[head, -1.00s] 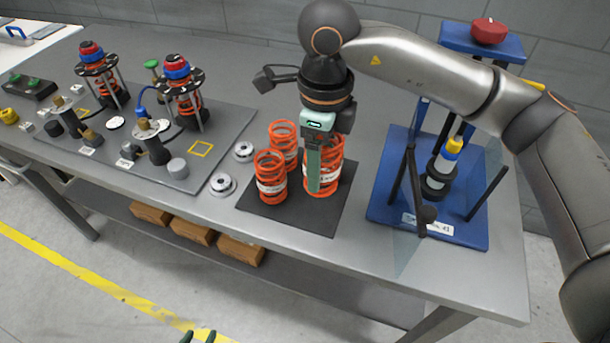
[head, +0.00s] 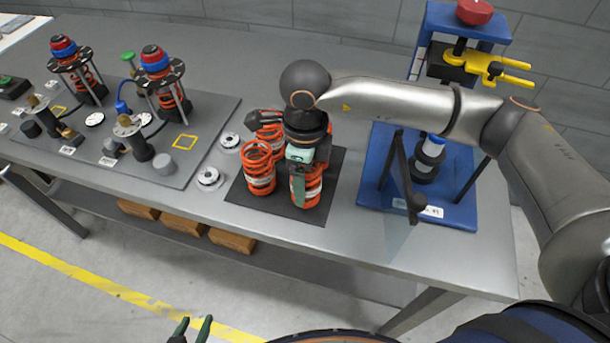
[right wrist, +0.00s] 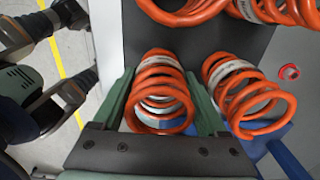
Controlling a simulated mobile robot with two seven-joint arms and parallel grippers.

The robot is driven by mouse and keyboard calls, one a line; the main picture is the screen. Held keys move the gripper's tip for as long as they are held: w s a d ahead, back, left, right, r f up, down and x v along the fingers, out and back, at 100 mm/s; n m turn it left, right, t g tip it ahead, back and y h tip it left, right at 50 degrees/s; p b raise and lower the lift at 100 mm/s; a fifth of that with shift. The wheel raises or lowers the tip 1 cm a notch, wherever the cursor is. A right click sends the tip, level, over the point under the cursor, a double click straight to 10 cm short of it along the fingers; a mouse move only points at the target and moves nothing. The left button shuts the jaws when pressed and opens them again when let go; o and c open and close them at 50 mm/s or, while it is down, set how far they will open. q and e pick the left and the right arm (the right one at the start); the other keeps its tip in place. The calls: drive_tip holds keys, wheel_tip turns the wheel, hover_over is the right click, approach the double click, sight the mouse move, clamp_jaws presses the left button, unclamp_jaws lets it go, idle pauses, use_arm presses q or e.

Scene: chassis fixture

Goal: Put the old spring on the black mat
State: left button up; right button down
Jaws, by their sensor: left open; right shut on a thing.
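The black mat (head: 238,189) lies on the grey bench and carries several orange coil springs with white labels. One spring (head: 258,166) stands at its left, another (head: 268,122) behind. My right gripper (head: 303,185) is shut on an orange spring (head: 310,190) over the mat's front right part; it shows between the fingers in the right wrist view (right wrist: 160,95). I cannot tell whether its lower end touches the mat. Another spring (right wrist: 245,95) stands close beside the right finger. Which one is old is not readable. My left gripper (head: 191,328) is open and empty, low in front of the bench.
A blue press stand (head: 460,205) with a clear guard is right of the mat. Left are two metal discs (head: 208,177) and a grey fixture plate (head: 190,170) with two spring assemblies (head: 162,80). A narrow bare bench strip runs along the front.

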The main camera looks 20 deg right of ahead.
unclamp_jaws()
idle(0.3)
wheel_tip(320, 180, up, 12)
drive_tip(key=b, duration=0.1)
idle(0.4)
drive_tip(key=shift+r, duration=0.1)
